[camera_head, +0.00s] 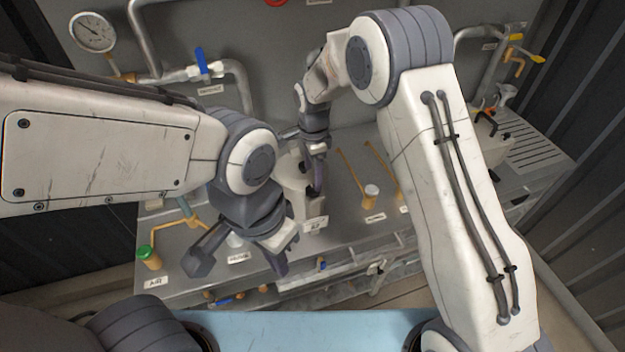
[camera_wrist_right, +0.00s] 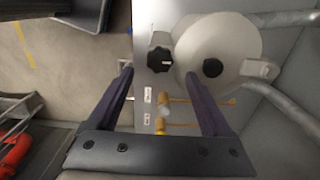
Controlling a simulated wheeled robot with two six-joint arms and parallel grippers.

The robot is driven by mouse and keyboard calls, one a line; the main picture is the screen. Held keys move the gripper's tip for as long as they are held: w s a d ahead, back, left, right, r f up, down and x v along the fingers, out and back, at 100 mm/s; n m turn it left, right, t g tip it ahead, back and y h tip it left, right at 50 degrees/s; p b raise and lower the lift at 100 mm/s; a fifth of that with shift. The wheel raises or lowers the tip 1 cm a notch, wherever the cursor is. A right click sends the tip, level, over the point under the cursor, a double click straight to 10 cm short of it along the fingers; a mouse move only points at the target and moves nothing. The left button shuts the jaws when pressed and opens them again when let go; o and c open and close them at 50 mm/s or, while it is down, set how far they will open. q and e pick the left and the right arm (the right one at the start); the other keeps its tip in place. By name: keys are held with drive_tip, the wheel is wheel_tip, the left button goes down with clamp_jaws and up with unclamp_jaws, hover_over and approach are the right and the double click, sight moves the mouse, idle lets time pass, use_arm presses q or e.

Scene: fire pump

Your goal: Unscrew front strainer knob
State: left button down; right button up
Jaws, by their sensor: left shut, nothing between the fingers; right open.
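A white round strainer body (camera_wrist_right: 235,40) fills the upper right of the right wrist view. A black lobed knob (camera_wrist_right: 159,60) sits at its left side, and a round black knob (camera_wrist_right: 213,68) is on its face. My right gripper (camera_wrist_right: 159,74) is open, its two fingers apart, with the lobed knob visible in the gap just beyond the fingertips. I see no contact. In the head view the right gripper (camera_head: 316,180) points down beside the pale strainer (camera_head: 295,180), hiding the knobs.
A green-capped AIR fitting (camera_head: 147,256) stands at the bench's left end. White-capped yellow fittings (camera_head: 370,195) stand right of the strainer. A gauge (camera_head: 92,32) and a blue-handled valve (camera_head: 202,63) are on the back wall. My right arm covers much of the right side.

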sight(313, 188)
wheel_tip(313, 188, down, 4)
drive_tip(key=shift+f+p, duration=0.1)
drive_tip(key=shift+p, duration=0.65)
drive_tip(key=shift+f, duration=0.7)
clamp_jaws()
